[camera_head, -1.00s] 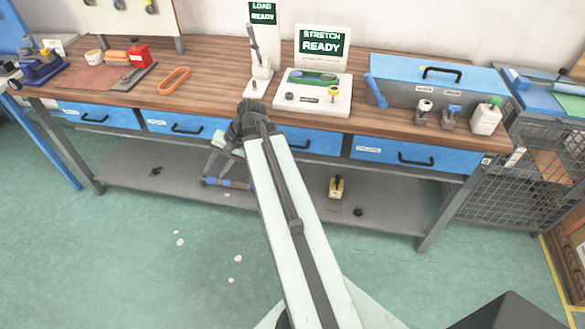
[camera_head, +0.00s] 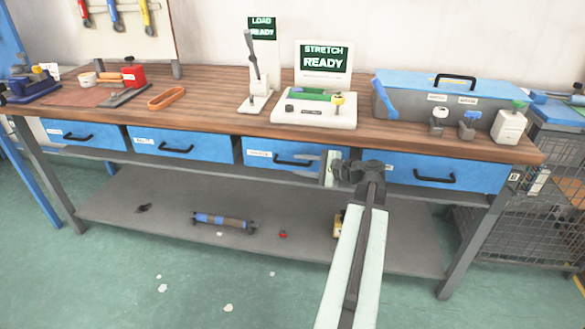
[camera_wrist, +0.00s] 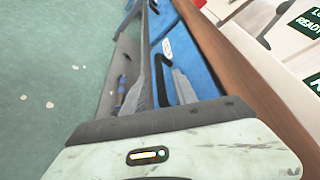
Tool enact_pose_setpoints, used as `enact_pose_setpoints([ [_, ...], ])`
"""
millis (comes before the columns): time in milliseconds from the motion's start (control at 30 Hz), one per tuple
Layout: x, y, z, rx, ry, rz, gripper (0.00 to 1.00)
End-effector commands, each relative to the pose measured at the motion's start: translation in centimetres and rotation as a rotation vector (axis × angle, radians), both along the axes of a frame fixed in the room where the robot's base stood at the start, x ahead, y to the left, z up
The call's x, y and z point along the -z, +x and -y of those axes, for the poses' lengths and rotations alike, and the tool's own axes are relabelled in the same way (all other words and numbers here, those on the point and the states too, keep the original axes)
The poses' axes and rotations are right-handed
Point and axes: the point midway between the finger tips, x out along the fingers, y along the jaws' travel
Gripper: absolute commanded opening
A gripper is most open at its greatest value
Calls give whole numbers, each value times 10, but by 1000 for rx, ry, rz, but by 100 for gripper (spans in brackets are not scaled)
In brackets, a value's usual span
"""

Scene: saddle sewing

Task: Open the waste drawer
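Blue drawers with black handles run under the bench top, all shut; their labels are too small to read, so I cannot tell which is the waste drawer. My gripper (camera_head: 312,163) is at the front of the third drawer from the left (camera_head: 255,150), pointing left across it. Its fingers are apart, one either side of the black handle (camera_wrist: 160,75) as seen in the wrist view. I cannot tell whether they touch it. The rightmost drawer (camera_head: 475,174) is partly behind my wrist.
The wooden bench top (camera_head: 215,100) carries a stretch station (camera_head: 315,110), a press (camera_head: 254,85) and a blue-lidded box (camera_head: 430,85). A lower shelf (camera_head: 270,225) holds a roller-like tool (camera_head: 222,222). A wire cage (camera_head: 510,210) stands at the right. The front floor is mostly clear.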

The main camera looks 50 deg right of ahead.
Motion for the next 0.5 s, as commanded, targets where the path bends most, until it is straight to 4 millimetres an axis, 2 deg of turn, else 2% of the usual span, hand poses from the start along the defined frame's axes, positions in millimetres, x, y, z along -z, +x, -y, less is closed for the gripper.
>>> enact_pose_setpoints([
  [100,6,20,-4,-2,-1,0,34],
  [200,8,30,-7,-1,-1,-1,34],
  [500,8,34,-8,1,-1,0,34],
])
